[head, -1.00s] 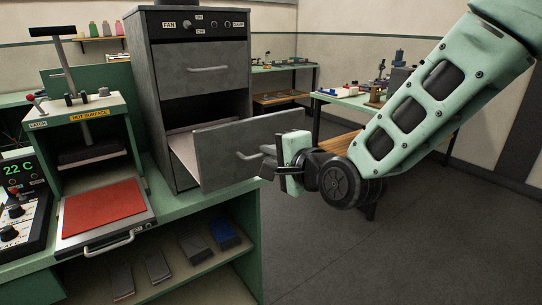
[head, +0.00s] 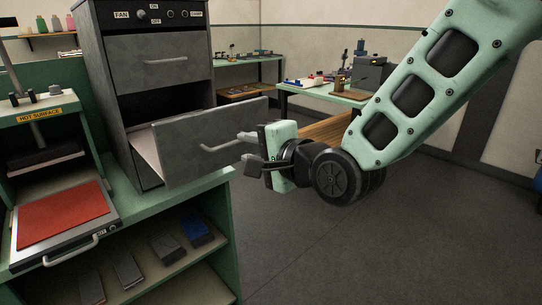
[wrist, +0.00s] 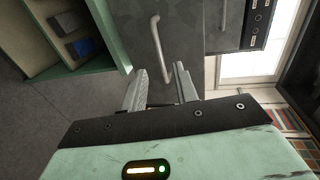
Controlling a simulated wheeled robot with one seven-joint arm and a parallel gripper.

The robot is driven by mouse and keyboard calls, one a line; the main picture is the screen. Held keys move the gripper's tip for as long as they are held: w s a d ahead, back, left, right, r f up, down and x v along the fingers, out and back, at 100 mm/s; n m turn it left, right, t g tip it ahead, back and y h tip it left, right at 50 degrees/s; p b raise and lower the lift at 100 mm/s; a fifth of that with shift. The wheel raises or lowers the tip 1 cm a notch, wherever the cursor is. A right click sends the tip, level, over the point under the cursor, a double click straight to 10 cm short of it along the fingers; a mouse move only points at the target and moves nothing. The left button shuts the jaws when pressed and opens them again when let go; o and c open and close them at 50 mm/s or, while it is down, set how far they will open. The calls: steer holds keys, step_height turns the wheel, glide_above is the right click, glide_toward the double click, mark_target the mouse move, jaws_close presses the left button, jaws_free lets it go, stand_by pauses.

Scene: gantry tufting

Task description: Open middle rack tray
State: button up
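The grey rack (head: 160,22) stands on the green bench at the left. Its tray below the top one is pulled out, with its grey front (head: 185,150) well forward of the rack and a dark opening behind and above it. The tray's bar handle (head: 222,146) faces my gripper (head: 247,150). My gripper is open, its two fingers apart, just in front of the handle. In the wrist view the handle (wrist: 157,42) shows just beyond the spread fingertips (wrist: 159,78), with nothing seen held. The top tray (head: 162,65) is shut.
A press with a red sheet (head: 62,217) and a hot-surface label stands left of the rack. Dark blocks and a blue one (head: 196,229) lie on the shelf below. A back table (head: 335,94) holds small items. The floor at right is clear.

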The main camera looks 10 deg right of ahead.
steer(key=b+v, duration=0.5)
steer(key=v, duration=0.1)
steer(key=shift+s+d, duration=0.2)
steer(key=shift+s, duration=0.05)
stand_by(0.3)
